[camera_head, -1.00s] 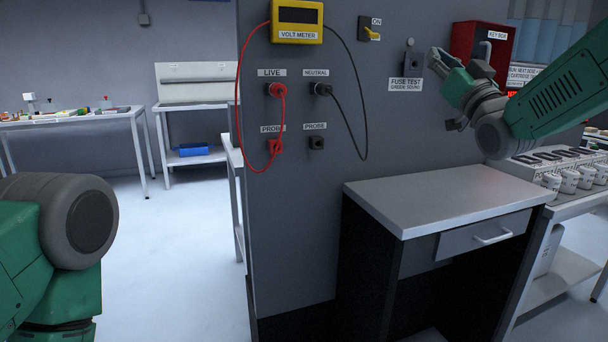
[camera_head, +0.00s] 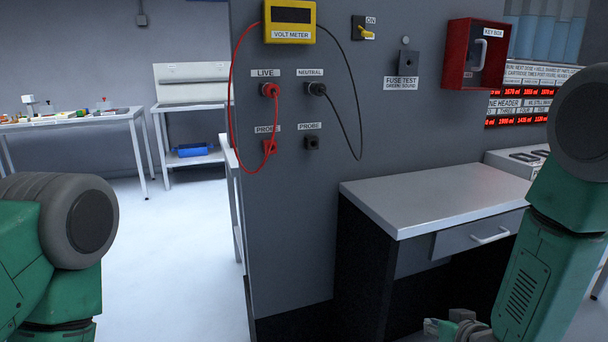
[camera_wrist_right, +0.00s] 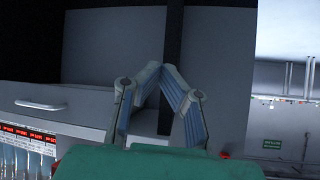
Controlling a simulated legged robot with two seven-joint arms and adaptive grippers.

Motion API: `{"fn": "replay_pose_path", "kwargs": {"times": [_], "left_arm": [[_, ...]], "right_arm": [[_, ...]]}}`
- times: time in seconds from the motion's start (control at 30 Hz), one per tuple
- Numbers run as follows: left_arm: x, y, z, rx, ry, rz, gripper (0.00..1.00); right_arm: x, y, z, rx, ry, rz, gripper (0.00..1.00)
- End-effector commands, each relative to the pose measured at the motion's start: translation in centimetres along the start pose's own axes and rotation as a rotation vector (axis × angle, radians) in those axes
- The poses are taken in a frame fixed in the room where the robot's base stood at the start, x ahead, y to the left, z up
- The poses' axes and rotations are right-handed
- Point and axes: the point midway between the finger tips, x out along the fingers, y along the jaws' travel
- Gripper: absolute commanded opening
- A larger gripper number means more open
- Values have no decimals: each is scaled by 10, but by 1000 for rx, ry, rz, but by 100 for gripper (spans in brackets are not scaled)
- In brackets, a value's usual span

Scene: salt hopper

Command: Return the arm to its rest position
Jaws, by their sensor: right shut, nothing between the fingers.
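My right arm hangs down at the right of the head view, bent at its elbow. Its gripper (camera_head: 447,326) is low in the picture, in front of the dark open space under the grey counter (camera_head: 440,197). In the right wrist view the two fingers (camera_wrist_right: 160,72) meet at their tips with nothing between them. A drawer with a silver handle (camera_wrist_right: 40,104) shows to the left of the fingers. Of my left arm only green links and a grey joint show at the left of the head view; its gripper is out of view.
The wall panel holds a yellow volt meter (camera_head: 290,22), a fuse test socket (camera_head: 408,62) and a red key box (camera_head: 475,55). The counter's drawer (camera_head: 480,235) is closed. A side table (camera_head: 75,122) stands far left. The floor (camera_head: 185,260) is clear in the left middle.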

Motion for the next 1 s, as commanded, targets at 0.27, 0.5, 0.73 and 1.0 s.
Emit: {"fn": "replay_pose_path", "kwargs": {"times": [0.27, 0.5, 0.73, 1.0], "left_arm": [[-1, 0, 0, 1, 0, 0, 74], [-2, 0, 0, 0, 0, 0, 74], [-2, 0, 0, 0, 0, 0, 74], [-2, 0, 0, 0, 0, 0, 74]], "right_arm": [[-80, 4, 200, -18, -498, 68, 0], [-166, 6, 296, -34, -810, 97, 0], [-190, 6, 316, -38, -887, 101, 0], [-190, 6, 316, -38, -887, 101, 0]]}}
